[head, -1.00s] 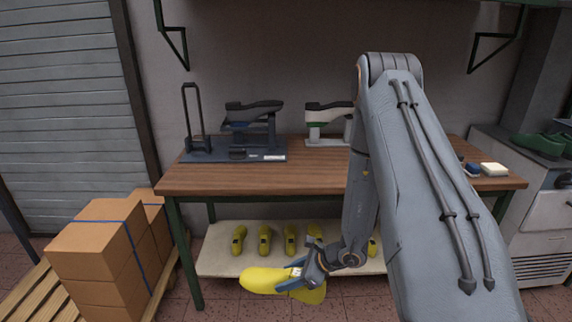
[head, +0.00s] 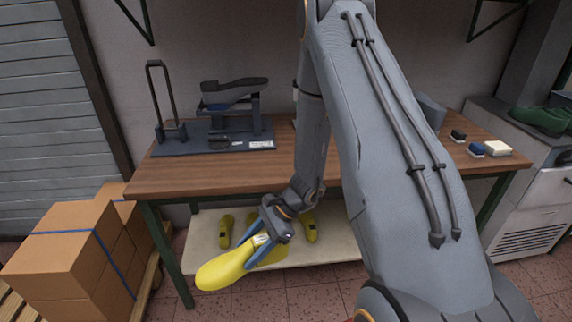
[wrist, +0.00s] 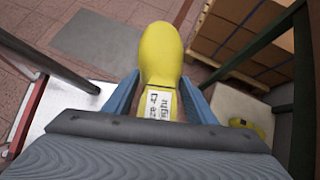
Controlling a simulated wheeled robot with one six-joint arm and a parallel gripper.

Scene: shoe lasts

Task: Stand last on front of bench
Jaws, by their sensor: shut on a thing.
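My gripper (head: 266,238) is shut on a yellow shoe last (head: 222,270) with a white label. I hold it in front of the bench, below the top's front edge, with its rounded end pointing to the lower left. In the wrist view the held last (wrist: 161,62) sits between the two blue fingers, its label facing the camera. The wooden bench (head: 175,177) has clear room along the front of its top. My arm hides part of the top's middle and right.
Several yellow lasts stand on the low shelf (head: 205,248). A dark stand with a shoe (head: 234,90) is at the bench's back left. Small blocks (head: 497,148) lie at the right end. Cardboard boxes (head: 62,250) stand left.

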